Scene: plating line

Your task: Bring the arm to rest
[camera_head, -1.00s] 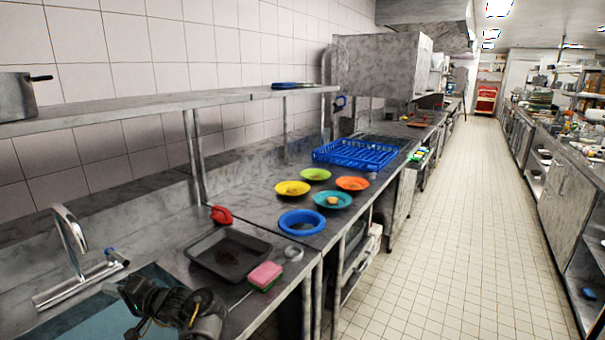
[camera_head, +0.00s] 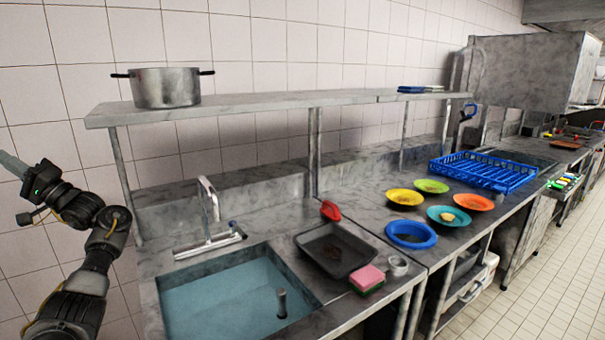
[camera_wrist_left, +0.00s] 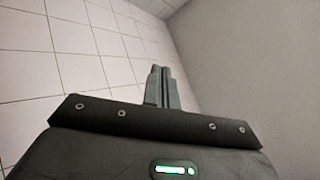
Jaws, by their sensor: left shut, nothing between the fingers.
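My left arm (camera_head: 85,275) stands raised at the left edge of the head view, clear of the counter. Its gripper (camera_head: 12,165) points up and to the left in front of the tiled wall. In the left wrist view the fingers (camera_wrist_left: 160,82) are together and empty, with only tiled wall and a plain wall beyond. My right gripper is in neither view.
A sink (camera_head: 225,300) with water lies right of the arm. A pot (camera_head: 166,88) stands on the shelf (camera_head: 250,108). A dark tray (camera_head: 352,262), a sponge (camera_head: 367,278), several coloured plates and a blue rack (camera_head: 485,172) are on the counter. The floor (camera_head: 560,285) at right is clear.

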